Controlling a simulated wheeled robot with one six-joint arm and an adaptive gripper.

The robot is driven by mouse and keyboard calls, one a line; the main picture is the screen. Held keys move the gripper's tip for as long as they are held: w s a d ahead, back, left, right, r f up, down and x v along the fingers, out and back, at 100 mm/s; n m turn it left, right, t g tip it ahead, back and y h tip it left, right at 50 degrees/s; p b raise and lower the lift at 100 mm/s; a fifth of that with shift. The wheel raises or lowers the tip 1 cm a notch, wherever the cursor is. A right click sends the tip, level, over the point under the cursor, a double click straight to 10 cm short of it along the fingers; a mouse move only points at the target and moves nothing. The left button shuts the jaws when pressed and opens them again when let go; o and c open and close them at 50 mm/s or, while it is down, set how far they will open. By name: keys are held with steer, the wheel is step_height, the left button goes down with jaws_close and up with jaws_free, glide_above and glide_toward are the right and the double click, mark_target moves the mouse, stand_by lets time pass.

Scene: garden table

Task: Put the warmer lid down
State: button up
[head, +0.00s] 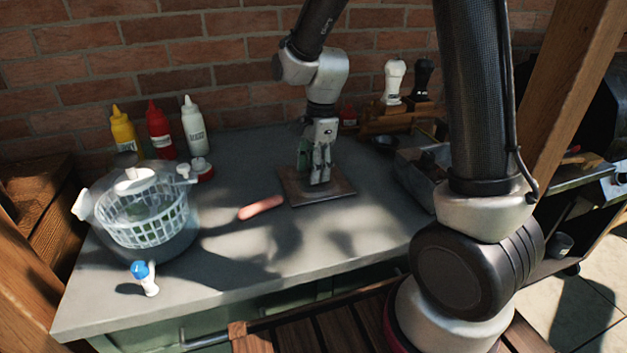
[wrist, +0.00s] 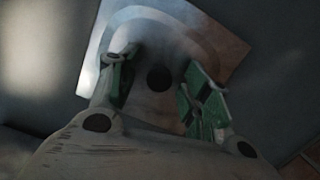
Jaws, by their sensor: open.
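The warmer lid (head: 293,192) is a flat, square metal plate lying on the grey table, right of the middle. In the wrist view the lid (wrist: 215,40) looks silvery, with a dark round spot, perhaps its knob, between my fingers. My gripper (head: 320,178) points down over the lid. In the wrist view its green-padded fingers (wrist: 158,85) are apart, with nothing clearly held between them. Whether the fingertips touch the lid cannot be told. A grey metal box (head: 420,172), perhaps the warmer, stands to the right, partly hidden by my arm.
A sausage (head: 261,207) lies left of the lid. A salad spinner with a white basket (head: 150,222) and a blue-topped shaker (head: 146,278) are at the left. Sauce bottles (head: 159,130) stand at the back. The table's front middle (head: 330,255) is clear.

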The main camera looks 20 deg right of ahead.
steer(key=shift+f, duration=0.25)
jaws_close()
